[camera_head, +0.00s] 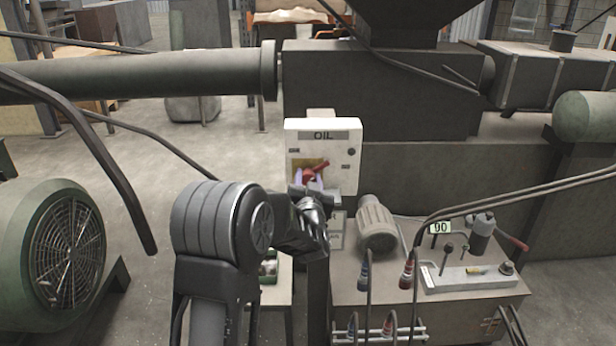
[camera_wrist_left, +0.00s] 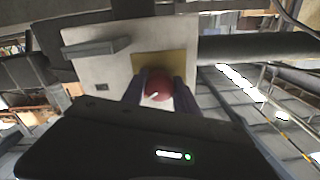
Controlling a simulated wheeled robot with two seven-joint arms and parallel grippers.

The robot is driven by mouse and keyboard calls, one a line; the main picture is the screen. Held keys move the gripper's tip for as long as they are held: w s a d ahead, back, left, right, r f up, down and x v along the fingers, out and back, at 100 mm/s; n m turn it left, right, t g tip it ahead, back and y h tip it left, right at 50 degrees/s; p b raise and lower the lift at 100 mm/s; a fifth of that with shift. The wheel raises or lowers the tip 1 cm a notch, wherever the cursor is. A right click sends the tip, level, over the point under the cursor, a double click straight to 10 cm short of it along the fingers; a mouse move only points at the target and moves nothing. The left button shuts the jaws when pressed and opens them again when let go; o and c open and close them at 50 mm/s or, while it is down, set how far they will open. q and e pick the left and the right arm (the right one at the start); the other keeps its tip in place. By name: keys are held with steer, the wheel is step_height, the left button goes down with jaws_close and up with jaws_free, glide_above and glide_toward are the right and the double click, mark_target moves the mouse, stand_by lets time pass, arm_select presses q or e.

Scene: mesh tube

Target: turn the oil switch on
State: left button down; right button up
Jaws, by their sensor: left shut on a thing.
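The oil switch box (camera_head: 343,163) is a white panel with a dark "OIL" label along its top. A red switch knob (camera_head: 317,170) sits on a yellow plate in its middle, with its handle tilted up to the right. My left gripper (camera_head: 311,182) reaches up to the panel from below and is shut on the red knob. In the left wrist view the red knob (camera_wrist_left: 158,86) shows between the two purple-grey fingers, in front of the yellow plate (camera_wrist_left: 160,62). My right gripper is in neither view.
A large green motor (camera_head: 62,255) stands at the left. A grey hydraulic unit (camera_head: 430,290) with a small motor (camera_head: 376,224), levers and hoses stands right of my left gripper. A thick horizontal pipe (camera_head: 140,76) runs behind. Bare floor shows at left centre.

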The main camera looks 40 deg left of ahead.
arm_select(q)
steer(key=m+p, duration=0.1)
steer(key=m, duration=0.3)
steer(key=shift+r+p, duration=0.1)
steer(key=shift+p, duration=0.3)
steer(key=shift+m+p, duration=0.4)
steer(key=shift+m, duration=0.9)
steer(key=c, duration=0.9)
jaws_free()
steer(key=shift+c, duration=0.2)
steer(key=v, duration=0.7)
steer(key=shift+s+d+b, duration=0.3)
steer(key=shift+b, duration=0.05)
